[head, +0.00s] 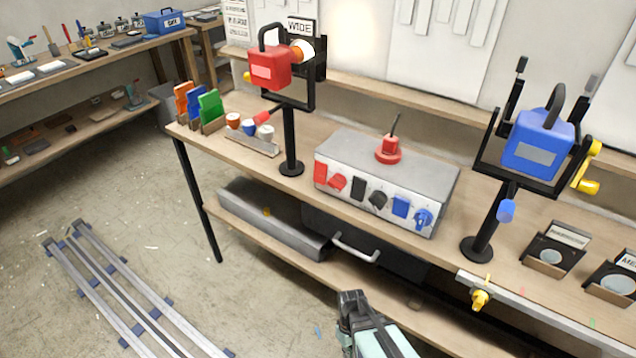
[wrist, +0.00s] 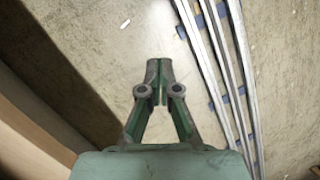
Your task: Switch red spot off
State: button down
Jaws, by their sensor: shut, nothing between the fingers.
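The red spot (head: 268,68) hangs in a black yoke on a stand at the back left of the bench. Its front has an orange-rimmed opening, and a bright patch (head: 355,35) shows on the wall beside it. A grey power box (head: 345,150) stands on the bench, right of that stand. Its front has a red switch (head: 320,172), a red plug (head: 338,183), a black switch, a black plug, a blue switch and a blue plug. My gripper (head: 353,296) is in front of the bench, below the box and apart from it. In the wrist view my gripper (wrist: 158,68) is shut and empty above the floor.
A blue spot (head: 538,140) stands on the bench's right. A red knob with a black lead (head: 389,148) sits on the box top. Coloured filters (head: 200,105) and a rack of small cups are at the left. A shelf with a dark case lies below. Rails (head: 130,290) cross the floor.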

jog(key=w+a+r+n+t+y, duration=0.1)
jog(key=w+a+r+n+t, duration=0.2)
jog(key=w+a+r+n, duration=1.05)
jog(key=w+a+r+t+p, duration=0.1)
jog(key=w+a+r, duration=0.35)
jog(key=r, duration=0.25)
jog(key=w+a+r+p, duration=0.2)
jog(key=w+a+r, duration=0.25)
jog(key=r, duration=0.35)
jog(key=d+r+n+p, duration=0.3)
jog(key=d+r+n, duration=0.1)
jog(key=r, duration=1.1)
jog(key=d+r+n+h+p, duration=0.1)
jog(key=d+r+n+p, duration=0.2)
jog(key=r, duration=1.2)
jog(key=d+n, duration=0.2)
jog(key=d, duration=0.1)
jog(key=shift+s+d+r+h, duration=0.2)
jog(key=shift+s+d+h, duration=0.1)
jog(key=shift+d, duration=0.05)
jog(key=shift+f, duration=0.1)
